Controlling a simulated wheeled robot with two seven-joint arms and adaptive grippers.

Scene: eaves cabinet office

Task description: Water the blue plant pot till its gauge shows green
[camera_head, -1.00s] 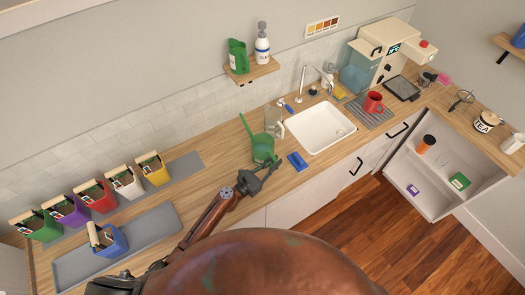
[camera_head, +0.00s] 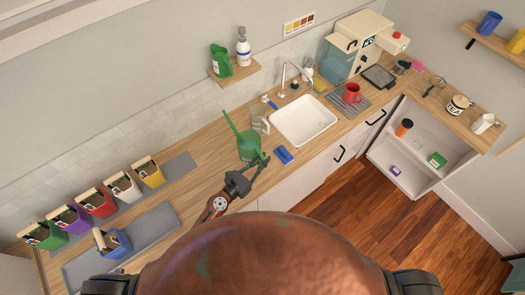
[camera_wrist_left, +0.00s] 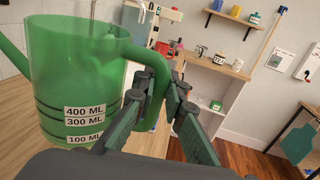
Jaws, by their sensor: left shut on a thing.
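The green watering can (camera_head: 248,150) stands on the wooden counter left of the sink, its spout pointing up and left. My left gripper (camera_head: 262,163) is shut on the can's handle. In the left wrist view, its fingers (camera_wrist_left: 165,100) are on both sides of the handle, and the translucent can (camera_wrist_left: 75,75) has 100, 300 and 400 ML marks. I cannot tell its water level. The blue plant pot (camera_head: 119,244) stands on a grey mat (camera_head: 160,228) at the front left. Its gauge is too small to read. My right gripper is out of view.
Green, purple, red, white and yellow pots (camera_head: 152,174) line the back left. The sink (camera_head: 303,120) lies right of the can. A blue sponge (camera_head: 284,155) and a clear jug (camera_head: 261,122) are close to the can. The counter between can and mats is clear.

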